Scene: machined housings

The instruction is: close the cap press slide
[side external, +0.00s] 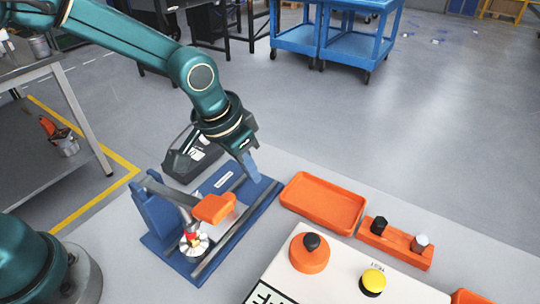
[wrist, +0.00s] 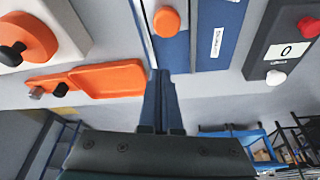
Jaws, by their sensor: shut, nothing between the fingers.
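The cap press has a blue base (side external: 165,246) with metal rails and a blue upright (side external: 155,213) at its near left end. Its slide carries an orange handle (side external: 213,208), which also shows in the wrist view (wrist: 166,21). A silver round part with red and yellow on top (side external: 194,243) sits on the base below and near-left of the handle. My gripper (side external: 252,172) is shut and empty above the far end of the base, apart from the handle. Its fingertips show in the wrist view (wrist: 160,75). The slide's contact with the rails is partly hidden.
An orange tray (side external: 322,203) and an orange peg holder (side external: 396,243) lie right of the press. A dark display box (wrist: 288,50) stands behind the press, left of my gripper in the side view.

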